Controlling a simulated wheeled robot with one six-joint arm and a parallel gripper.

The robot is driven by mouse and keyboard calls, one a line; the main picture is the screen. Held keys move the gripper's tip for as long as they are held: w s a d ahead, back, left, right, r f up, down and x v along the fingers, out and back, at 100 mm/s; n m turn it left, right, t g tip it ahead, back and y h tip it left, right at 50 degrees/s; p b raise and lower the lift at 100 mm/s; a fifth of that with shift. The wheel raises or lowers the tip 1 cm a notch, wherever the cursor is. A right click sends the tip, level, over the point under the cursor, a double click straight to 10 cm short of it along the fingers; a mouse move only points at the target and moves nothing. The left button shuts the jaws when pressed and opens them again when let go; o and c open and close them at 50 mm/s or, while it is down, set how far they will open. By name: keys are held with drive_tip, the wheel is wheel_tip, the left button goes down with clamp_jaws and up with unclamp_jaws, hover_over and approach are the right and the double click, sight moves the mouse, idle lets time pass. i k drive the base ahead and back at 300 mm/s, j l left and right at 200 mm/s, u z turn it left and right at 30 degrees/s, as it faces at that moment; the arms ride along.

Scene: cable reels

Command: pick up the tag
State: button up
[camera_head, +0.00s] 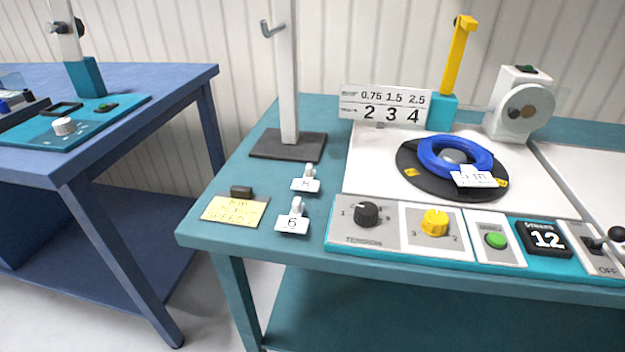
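Several white tags show in the head view. A tag that reads 6 (292,224) stands near the table's front left edge, with a light peg-like grip on top. A similar tag, its mark hard to read and perhaps an 8 (305,185), stands just behind it. A third white label, perhaps reading 5 m (474,180), rests against the blue cable coil (455,157) on the black round plate (420,178). Nothing touches the two standing tags. My gripper is not in view.
A yellow note (235,210) with a dark block lies left of the tags. A grey post on a dark base (288,145) stands behind them. The control panel (333,235) with knobs runs along the front right. A blue table (190,88) stands left, across a gap.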

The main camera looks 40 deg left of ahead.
sight(307, 184)
drive_tip(key=u, duration=1.55)
